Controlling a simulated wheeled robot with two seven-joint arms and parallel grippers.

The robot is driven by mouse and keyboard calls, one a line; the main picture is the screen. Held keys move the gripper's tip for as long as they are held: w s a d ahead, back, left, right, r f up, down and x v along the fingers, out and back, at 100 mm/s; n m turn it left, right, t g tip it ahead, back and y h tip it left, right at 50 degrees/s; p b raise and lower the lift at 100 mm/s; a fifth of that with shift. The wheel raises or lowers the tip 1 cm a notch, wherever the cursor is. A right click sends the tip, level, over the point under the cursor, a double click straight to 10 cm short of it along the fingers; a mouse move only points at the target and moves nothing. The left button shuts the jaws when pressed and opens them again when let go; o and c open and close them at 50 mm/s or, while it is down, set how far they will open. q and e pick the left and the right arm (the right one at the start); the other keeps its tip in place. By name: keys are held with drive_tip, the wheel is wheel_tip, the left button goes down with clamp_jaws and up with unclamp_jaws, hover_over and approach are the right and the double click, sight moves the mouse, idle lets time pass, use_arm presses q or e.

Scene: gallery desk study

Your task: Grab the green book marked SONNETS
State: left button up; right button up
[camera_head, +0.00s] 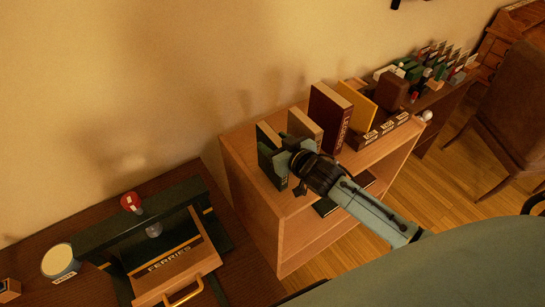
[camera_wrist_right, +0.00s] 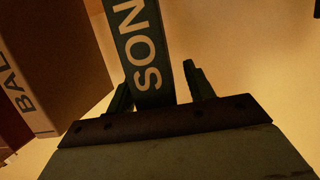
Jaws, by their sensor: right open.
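The green book (camera_head: 273,168) stands upright at the left end of the wooden bookcase top, partly hidden by my gripper. In the right wrist view, pale letters reading "SON" run along the spine of the green book (camera_wrist_right: 146,52); the rest is out of frame. My right gripper (camera_head: 293,155) is open at the book's right side in the head view. In the wrist view the book's spine shows between the two fingers of my right gripper (camera_wrist_right: 156,85); I cannot tell whether they touch it. My left gripper is not in view.
A tan book (camera_head: 305,127) stands close to the right, also seen with "BAL" in the wrist view (camera_wrist_right: 55,65). A maroon book (camera_head: 328,118) and a yellow book (camera_head: 357,106) stand further right. A desk with an open drawer (camera_head: 178,262) lies left of the bookcase (camera_head: 250,205).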

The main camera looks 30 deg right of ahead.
clamp_jaws()
drive_tip(key=shift+r, duration=0.2)
idle(0.3)
